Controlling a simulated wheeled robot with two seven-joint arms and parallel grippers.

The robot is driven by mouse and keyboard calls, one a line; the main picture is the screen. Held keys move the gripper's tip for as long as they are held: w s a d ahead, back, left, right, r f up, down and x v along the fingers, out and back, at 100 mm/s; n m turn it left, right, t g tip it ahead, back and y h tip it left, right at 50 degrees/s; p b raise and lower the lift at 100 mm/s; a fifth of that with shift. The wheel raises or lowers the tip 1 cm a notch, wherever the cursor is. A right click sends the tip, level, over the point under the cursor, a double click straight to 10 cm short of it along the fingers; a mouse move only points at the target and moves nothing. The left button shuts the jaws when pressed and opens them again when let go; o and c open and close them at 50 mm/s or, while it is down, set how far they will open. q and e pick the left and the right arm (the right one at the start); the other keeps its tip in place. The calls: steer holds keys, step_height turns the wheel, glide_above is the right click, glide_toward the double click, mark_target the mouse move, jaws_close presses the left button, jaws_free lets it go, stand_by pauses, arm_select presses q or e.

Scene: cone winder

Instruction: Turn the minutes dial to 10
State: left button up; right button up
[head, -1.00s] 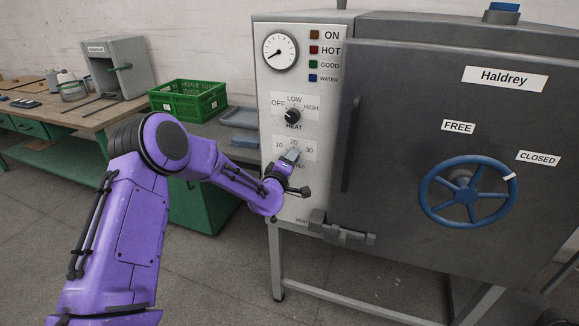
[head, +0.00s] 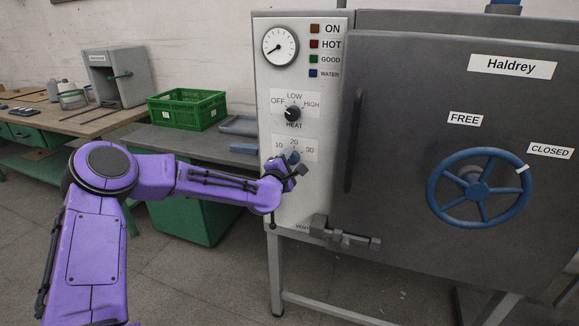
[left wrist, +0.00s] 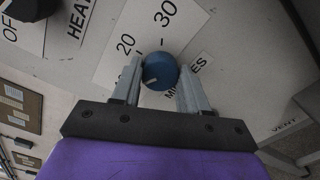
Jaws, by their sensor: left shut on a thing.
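The minutes dial is a round blue knob (head: 294,157) low on the grey control panel, below the numbers 10, 20 and 30. In the left wrist view the blue knob (left wrist: 160,70) sits between the two grey fingers. My left gripper (head: 293,165) is shut on it; its fingers also show in the left wrist view (left wrist: 160,84). A pale mark on the knob points to the lower left of that view, away from the 30. My right gripper is not in view.
The heat knob (head: 293,113) is just above, with a pressure gauge (head: 280,47) higher up. The grey door (head: 400,120) with a blue handwheel (head: 477,187) is at right. A green crate (head: 187,110) stands on the bench.

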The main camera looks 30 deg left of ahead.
arm_select(q)
steer(key=shift+f, duration=0.1)
stand_by(0.3)
steer(key=o, duration=1.1)
steer(key=shift+c, duration=0.2)
steer(key=b+v, duration=0.1)
steer(key=v, duration=0.9)
steer(key=shift+s, duration=0.3)
